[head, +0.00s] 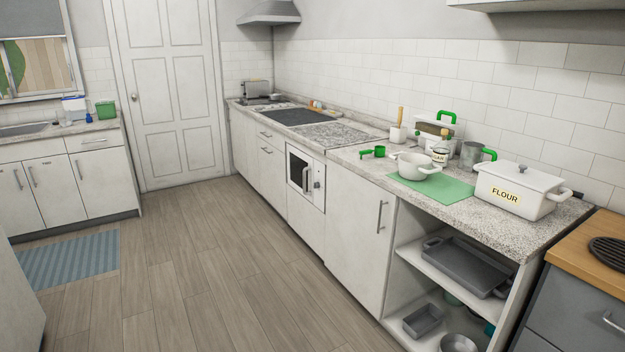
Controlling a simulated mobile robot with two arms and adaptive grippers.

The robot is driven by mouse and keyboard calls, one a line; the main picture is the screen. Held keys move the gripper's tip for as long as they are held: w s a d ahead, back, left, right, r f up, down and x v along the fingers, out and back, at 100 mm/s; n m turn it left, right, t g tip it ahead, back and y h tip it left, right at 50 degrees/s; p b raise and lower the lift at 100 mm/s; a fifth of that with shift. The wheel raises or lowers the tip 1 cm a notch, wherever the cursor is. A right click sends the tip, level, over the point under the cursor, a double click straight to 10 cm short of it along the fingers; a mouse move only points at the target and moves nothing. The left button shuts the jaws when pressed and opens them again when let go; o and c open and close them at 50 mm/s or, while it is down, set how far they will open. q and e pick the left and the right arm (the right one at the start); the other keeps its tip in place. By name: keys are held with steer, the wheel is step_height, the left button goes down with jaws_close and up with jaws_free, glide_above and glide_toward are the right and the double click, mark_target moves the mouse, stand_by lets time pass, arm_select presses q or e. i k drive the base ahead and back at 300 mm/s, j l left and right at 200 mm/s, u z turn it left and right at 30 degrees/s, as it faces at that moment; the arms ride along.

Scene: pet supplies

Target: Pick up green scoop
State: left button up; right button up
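A small green scoop (379,152) lies on the speckled right-hand counter (350,158), near its front edge. Its handle points left, and it sits to the left of a white pot (413,166). Nothing covers it. Neither of my grippers shows in the head view, so nothing is seen touching the scoop.
The pot stands on a green mat (452,189). A white FLOUR box (516,190), a grey mug (470,155) with a green handle, and a labelled canister (440,153) stand nearby. Open shelves below hold grey trays (462,267).

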mark_target(380, 150)
steer(key=i+z, duration=0.2)
steer(key=i, duration=0.25)
steer(key=i+j+z, duration=0.2)
steer(key=i, duration=0.25)
steer(key=i+j+z, duration=0.2)
steer(key=i, duration=0.3)
steer(key=l, duration=0.1)
